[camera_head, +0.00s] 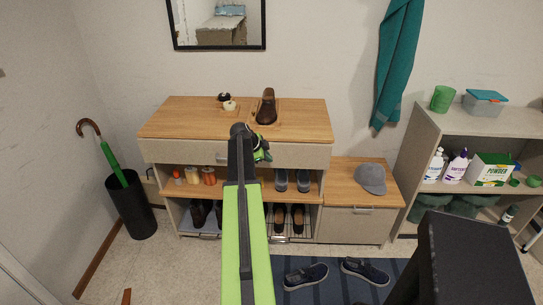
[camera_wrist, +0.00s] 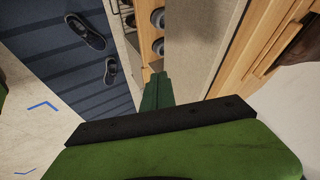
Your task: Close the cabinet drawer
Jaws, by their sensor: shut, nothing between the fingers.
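The wooden-topped cabinet (camera_head: 180,118) stands against the back wall. Its wide pale drawer front (camera_head: 300,156) runs just under the top, and my arm covers its middle. I cannot tell how far the drawer stands out. My gripper (camera_head: 262,150) is at the middle of the drawer front, mostly hidden behind my arm. In the wrist view, my gripper's dark green fingers (camera_wrist: 156,92) are together and empty. They point along the pale front panel (camera_wrist: 195,45), close beside it; contact cannot be told.
Shoes and jars fill the open shelves below. A lower bench (camera_head: 345,178) holds a grey cap (camera_head: 370,178). A shelf unit (camera_head: 420,150) stands right, an umbrella stand (camera_head: 130,205) left. Loose shoes (camera_head: 305,276) lie on the blue striped rug (camera_head: 335,292). A brown shoe (camera_head: 266,107) sits on top.

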